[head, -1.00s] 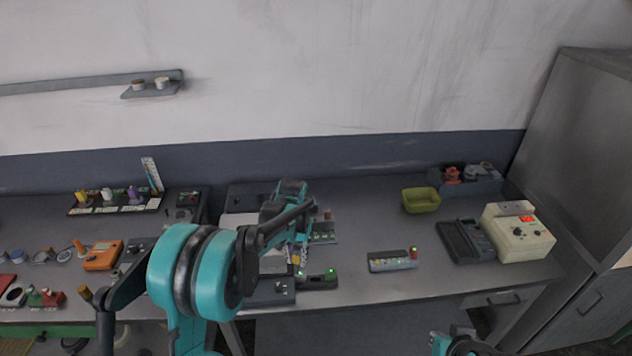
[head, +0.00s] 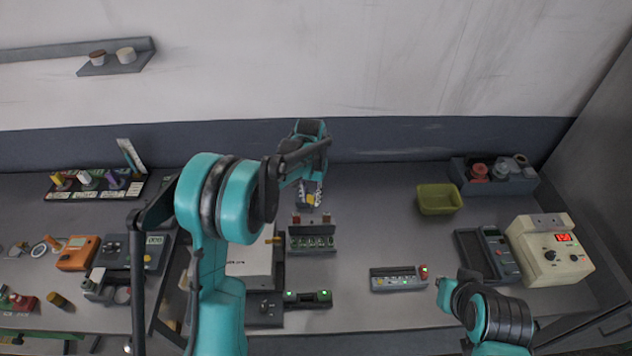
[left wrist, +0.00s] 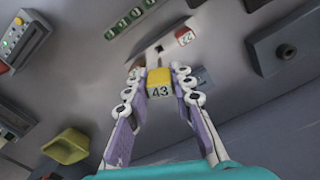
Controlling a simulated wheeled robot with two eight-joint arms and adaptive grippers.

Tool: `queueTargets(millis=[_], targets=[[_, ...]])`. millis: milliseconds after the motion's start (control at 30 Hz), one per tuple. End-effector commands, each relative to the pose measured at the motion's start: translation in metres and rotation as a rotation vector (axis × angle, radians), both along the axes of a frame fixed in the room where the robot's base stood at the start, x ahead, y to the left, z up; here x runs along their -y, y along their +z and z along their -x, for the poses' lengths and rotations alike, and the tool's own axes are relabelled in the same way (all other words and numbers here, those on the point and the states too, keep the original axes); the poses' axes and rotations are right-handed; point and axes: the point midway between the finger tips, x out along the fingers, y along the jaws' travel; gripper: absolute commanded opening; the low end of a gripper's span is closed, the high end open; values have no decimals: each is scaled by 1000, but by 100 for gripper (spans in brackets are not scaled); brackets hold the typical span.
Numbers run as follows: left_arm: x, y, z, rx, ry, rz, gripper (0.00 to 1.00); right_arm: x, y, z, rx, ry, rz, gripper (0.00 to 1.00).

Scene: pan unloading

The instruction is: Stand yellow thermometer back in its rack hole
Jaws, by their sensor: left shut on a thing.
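The yellow thermometer shows as a small yellow block marked 43 (left wrist: 158,80) between the fingertips of my left gripper (left wrist: 159,88) in the left wrist view. In the head view my left gripper (head: 309,188) holds the yellow piece (head: 311,199) behind a grey block with a row of green-lit round openings (head: 313,239). That block also shows in the left wrist view (left wrist: 130,20). I cannot tell for certain whether it is the rack. Any stem under the yellow block is hidden.
Two small red pieces stand behind the grey block. A device with green lights (head: 308,299) lies in front. A yellow-green bin (head: 439,199), a button box (head: 398,278) and a cream meter (head: 549,250) stand to the right.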

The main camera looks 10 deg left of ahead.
Motion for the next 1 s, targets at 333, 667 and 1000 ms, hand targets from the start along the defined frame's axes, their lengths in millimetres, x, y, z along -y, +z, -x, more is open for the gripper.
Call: queueTargets(millis=[333,667,1000], targets=[[0,-8,0,0,0,0,0,0,-5,0,0,0,0,0],[0,-24,0,0,0,0,0,0,-15,0,0,0,0,0],[0,-42,0,0,0,0,0,0,-27,0,0,0,0,0]])
